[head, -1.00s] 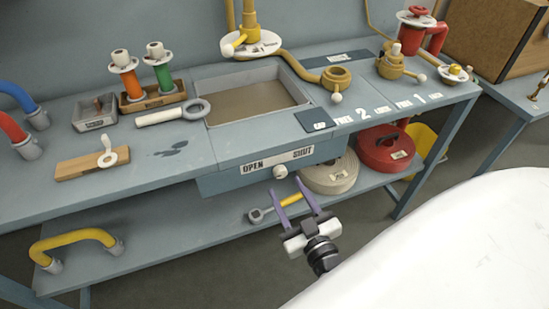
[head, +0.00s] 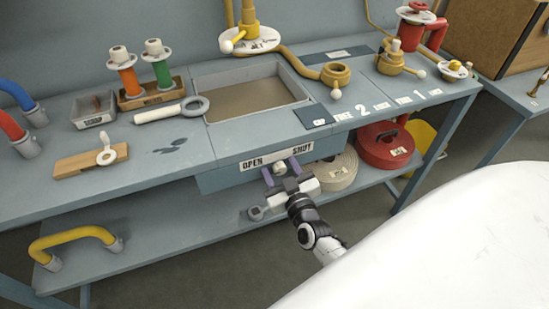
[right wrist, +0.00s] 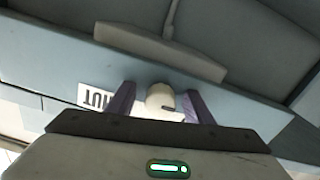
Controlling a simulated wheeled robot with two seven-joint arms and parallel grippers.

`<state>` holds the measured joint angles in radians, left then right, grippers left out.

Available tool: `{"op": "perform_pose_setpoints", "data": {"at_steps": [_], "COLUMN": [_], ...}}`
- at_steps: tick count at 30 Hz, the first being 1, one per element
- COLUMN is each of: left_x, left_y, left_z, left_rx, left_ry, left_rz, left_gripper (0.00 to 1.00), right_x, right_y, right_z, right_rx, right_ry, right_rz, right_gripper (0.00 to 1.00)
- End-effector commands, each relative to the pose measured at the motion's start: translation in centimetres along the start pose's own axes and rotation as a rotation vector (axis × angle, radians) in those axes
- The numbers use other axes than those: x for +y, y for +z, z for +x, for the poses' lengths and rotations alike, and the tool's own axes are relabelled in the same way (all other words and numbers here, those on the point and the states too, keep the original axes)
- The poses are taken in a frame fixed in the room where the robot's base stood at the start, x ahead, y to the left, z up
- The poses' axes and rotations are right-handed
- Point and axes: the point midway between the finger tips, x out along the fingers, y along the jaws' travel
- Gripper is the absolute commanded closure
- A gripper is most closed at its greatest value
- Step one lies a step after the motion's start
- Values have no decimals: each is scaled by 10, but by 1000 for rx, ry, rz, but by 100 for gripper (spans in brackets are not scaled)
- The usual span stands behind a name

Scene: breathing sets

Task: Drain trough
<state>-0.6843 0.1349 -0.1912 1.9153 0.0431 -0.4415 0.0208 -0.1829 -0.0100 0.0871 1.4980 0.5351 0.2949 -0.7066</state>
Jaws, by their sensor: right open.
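The trough (head: 232,77) is a grey rectangular basin set in the bench top, with brownish contents inside. Below it, the bench front carries a label strip (head: 252,164) reading OPEN and SHUT. A pale round knob (head: 280,168) sits on that front under the strip; it also shows in the right wrist view (right wrist: 158,97). My right gripper (head: 280,172) is open, with one purple finger on each side of the knob. In the right wrist view the fingers (right wrist: 160,104) stand apart around it, with gaps visible. My left gripper is not in view.
A white-handled ring tool (head: 172,113) lies left of the trough. A brass fitting (head: 336,74) stands to its right. Below, the shelf holds a pale hose coil (head: 338,172), a red coil (head: 385,150), and a grey-ended tool (head: 258,213), partly hidden by my gripper.

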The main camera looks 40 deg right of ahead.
Motion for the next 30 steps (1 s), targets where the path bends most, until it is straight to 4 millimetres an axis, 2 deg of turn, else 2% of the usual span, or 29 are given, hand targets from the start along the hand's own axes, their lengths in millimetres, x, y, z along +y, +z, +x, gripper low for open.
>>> {"op": "perform_pose_setpoints", "data": {"at_steps": [1, 6, 9, 20, 30], "left_x": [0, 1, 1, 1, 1], "left_y": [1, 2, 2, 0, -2], "left_z": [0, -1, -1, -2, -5], "left_rx": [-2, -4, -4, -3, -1], "left_ry": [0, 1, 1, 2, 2], "left_rz": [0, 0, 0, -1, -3], "left_gripper": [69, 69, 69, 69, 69], "right_x": [0, 0, 0, 0, 0], "right_y": [0, 0, 0, 0, 0], "right_z": [0, 0, 0, -1, -1], "right_rx": [0, 0, 0, -1, -2], "right_ry": [0, 0, 0, -1, -1], "right_rz": [0, 0, 0, 68, 328], "right_gripper": [54, 82, 95, 95, 95]}}
